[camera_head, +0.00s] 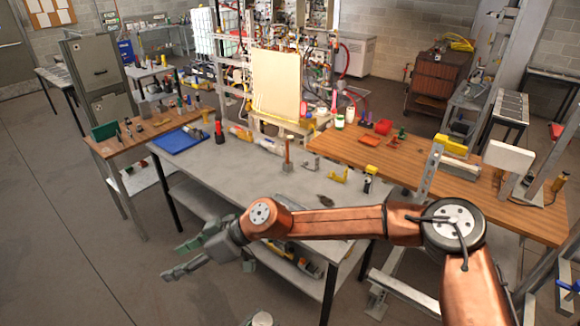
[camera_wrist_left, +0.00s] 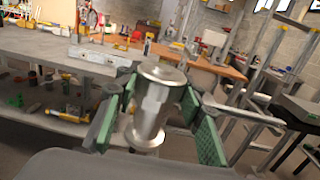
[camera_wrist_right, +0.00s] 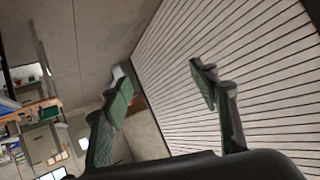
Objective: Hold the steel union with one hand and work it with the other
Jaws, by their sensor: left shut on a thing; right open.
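The steel union (camera_wrist_left: 152,112) is a shiny metal cylinder with a wider round cap on top, seen large in the left wrist view. My left gripper (camera_wrist_left: 158,98) is shut on it, with green pads on both sides. The union stands roughly upright, slightly tilted, in front of the benches. My right gripper (camera_head: 190,259) is open and empty in the head view, held in front of the grey bench. Its two green-padded fingers are spread apart in the right wrist view (camera_wrist_right: 160,92), with nothing between them.
A grey workbench (camera_head: 240,179) carries a blue tray (camera_head: 181,140) and small tools. A wooden bench (camera_head: 460,192) adjoins it at the right, a smaller one at the left. The floor (camera_head: 70,240) at the left is clear. A ribbed light surface (camera_wrist_right: 240,55) fills the right wrist view's right side.

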